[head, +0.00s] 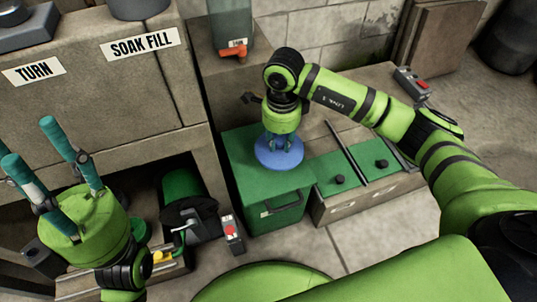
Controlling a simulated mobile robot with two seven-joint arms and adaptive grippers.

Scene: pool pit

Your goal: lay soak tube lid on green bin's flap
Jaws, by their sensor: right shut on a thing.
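The soak tube lid, a round blue disc (266,155), is in the middle of the head view, over the top of the green bin. My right gripper (280,144) points down and is shut on the middle of the lid, hiding part of it. The green bin (242,152) is a box with a dark handle on its front; its top serves as the flap. The lid looks flat and level there, but I cannot tell whether it touches the flap. My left gripper (30,143) is at the lower left, fingers up, spread and empty, away from the bin.
Right of the bin is a low block with green panels (372,158) and black knobs. A dark green cylinder (183,188) and a red-button box (231,232) stand left of it. Behind is a tank with an orange valve (233,50). A counter labelled SOAK FILL (140,44) fills the upper left.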

